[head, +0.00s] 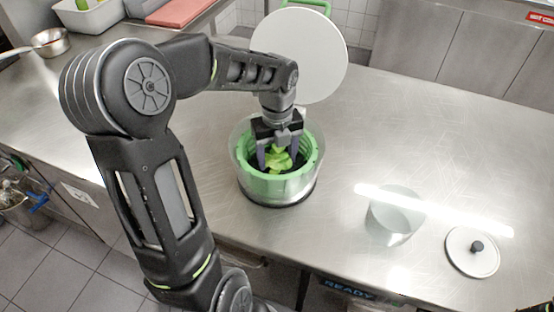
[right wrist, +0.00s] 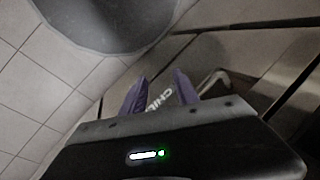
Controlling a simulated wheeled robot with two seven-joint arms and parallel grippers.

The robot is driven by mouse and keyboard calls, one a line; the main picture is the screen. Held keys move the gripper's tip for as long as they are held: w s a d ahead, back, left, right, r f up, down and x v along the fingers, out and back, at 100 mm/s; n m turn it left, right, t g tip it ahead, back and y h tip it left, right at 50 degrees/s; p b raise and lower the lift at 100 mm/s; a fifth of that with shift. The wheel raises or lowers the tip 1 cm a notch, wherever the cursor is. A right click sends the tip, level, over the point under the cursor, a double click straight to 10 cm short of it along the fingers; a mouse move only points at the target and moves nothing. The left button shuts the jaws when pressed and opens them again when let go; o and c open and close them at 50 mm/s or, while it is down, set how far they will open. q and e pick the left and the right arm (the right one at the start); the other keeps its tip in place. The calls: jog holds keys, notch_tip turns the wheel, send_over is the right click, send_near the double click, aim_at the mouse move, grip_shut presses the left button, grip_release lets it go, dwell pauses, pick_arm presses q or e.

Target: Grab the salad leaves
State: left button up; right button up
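The salad leaves (head: 279,160) are bright green and lie inside a green basket (head: 308,165) set in a clear round bowl (head: 294,190) on the steel counter. My left gripper (head: 276,162) reaches down into the basket from above, with its purple fingers apart, one on either side of the leaves. I cannot tell whether the fingers touch the leaves. My right gripper (right wrist: 160,92) shows in the right wrist view with its two purple fingers apart and nothing between them. It is away from the leaves.
A round white board (head: 300,55) stands behind the bowl. A translucent container (head: 395,215) and a round lid with a black knob (head: 473,252) are on the counter at right. A metal pan (head: 50,42) is at far left. The counter right of the bowl is mostly clear.

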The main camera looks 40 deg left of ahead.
aim_at(277, 154)
pick_arm(q)
jog(key=c, duration=1)
jog(key=shift+o, duration=0.2)
jog(key=shift+r, duration=0.1)
notch_tip(277, 154, up, 10)
jog(key=shift+f+b, duration=0.1)
jog(key=shift+b, duration=0.4)
